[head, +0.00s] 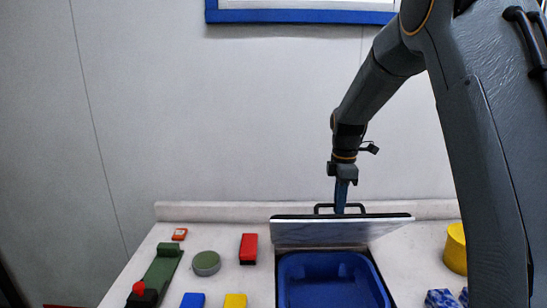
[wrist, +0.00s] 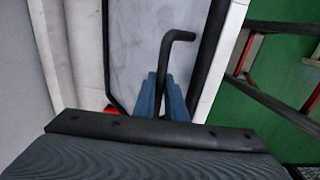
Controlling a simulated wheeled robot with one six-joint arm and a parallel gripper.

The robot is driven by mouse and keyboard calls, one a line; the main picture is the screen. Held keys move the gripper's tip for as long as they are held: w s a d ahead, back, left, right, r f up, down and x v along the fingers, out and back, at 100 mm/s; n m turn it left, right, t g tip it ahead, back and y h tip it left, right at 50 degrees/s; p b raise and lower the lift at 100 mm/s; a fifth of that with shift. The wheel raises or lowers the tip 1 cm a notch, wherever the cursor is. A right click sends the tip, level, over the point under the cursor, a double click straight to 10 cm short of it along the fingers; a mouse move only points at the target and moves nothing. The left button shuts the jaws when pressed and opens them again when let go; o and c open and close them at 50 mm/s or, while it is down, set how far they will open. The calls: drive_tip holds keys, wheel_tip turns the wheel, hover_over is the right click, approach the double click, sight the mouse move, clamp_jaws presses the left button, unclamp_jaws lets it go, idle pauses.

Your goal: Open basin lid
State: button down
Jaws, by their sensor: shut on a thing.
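The basin lid (head: 330,233) is a grey panel with a dark rim. It stands raised at a steep tilt behind the blue basin (head: 327,283), whose inside shows open from above. The lid's black bar handle (head: 320,208) is at its top edge; it also shows in the wrist view (wrist: 177,36). My gripper (head: 341,208) is at the handle. In the wrist view its blue fingers (wrist: 163,98) are shut around the handle bar. The lid's face (wrist: 145,40) lies just beyond the fingers.
Left of the basin on the counter are a red block (head: 248,248), a round green-grey container (head: 206,263), a green long tool (head: 163,266), a blue block (head: 193,300) and a yellow block (head: 235,300). A yellow cylinder (head: 455,249) stands to the right. A wall rises behind.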

drive_tip(key=shift+w+r, duration=0.55)
drive_tip(key=shift+w, duration=0.4)
drive_tip(key=shift+w+r, duration=0.5)
drive_tip(key=shift+w, duration=0.4)
drive_tip(key=shift+w, duration=0.1)
drive_tip(key=shift+w+r, duration=0.25)
drive_tip(key=shift+w, duration=0.4)
drive_tip(key=shift+w+r, duration=0.3)
drive_tip(key=shift+w, duration=0.3)
drive_tip(key=shift+w+r, duration=0.25)
drive_tip(key=shift+w, duration=0.4)
drive_tip(key=shift+w+r, duration=0.3)
drive_tip(key=shift+w, duration=0.75)
drive_tip(key=shift+w+r, duration=0.25)
drive_tip(key=shift+w, duration=0.75)
